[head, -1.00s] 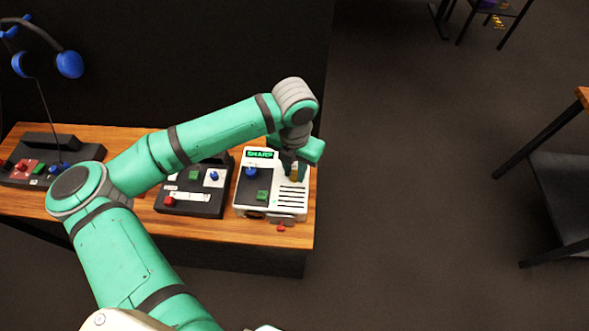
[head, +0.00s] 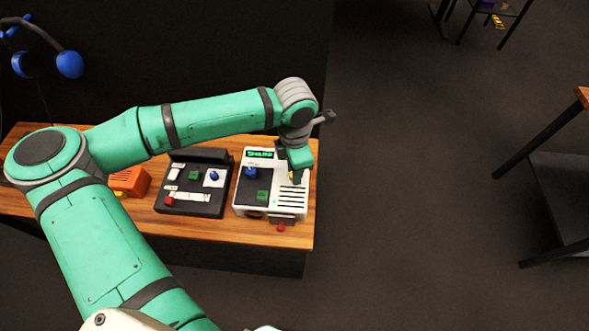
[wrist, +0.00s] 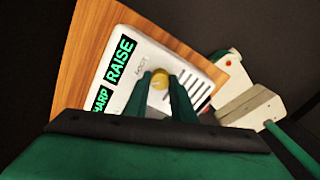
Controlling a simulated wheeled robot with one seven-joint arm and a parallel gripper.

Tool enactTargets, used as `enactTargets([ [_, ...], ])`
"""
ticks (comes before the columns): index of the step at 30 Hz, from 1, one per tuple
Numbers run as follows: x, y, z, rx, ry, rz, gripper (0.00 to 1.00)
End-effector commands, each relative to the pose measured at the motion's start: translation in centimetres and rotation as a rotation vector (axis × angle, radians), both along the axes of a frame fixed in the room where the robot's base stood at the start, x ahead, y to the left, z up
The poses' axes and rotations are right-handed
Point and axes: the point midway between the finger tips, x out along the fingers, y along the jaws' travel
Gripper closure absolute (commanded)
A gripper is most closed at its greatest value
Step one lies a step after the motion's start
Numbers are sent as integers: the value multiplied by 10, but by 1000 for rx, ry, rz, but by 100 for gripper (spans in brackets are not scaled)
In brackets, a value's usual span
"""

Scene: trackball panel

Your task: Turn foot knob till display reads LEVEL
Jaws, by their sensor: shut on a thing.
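The white panel box (head: 275,172) stands at the right end of the wooden table. In the wrist view (wrist: 187,66) two black displays show on it: one reads RAISE (wrist: 121,58) in green, and the other, cut off, ends in HARP (wrist: 101,99). In the head view that second display (head: 260,154) reads SHARP. The brass-yellow foot knob (wrist: 159,81) is next to the printed word FOOT. My gripper (wrist: 161,86) is shut on the knob, one finger on either side. In the head view my gripper (head: 297,176) hides the knob.

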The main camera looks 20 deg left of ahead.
Motion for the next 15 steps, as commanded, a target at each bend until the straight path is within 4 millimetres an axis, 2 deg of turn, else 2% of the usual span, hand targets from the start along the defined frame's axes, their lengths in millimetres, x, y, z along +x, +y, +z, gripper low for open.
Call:
enactTargets([
  [15,1,2,1,5,-2,-65,100],
])
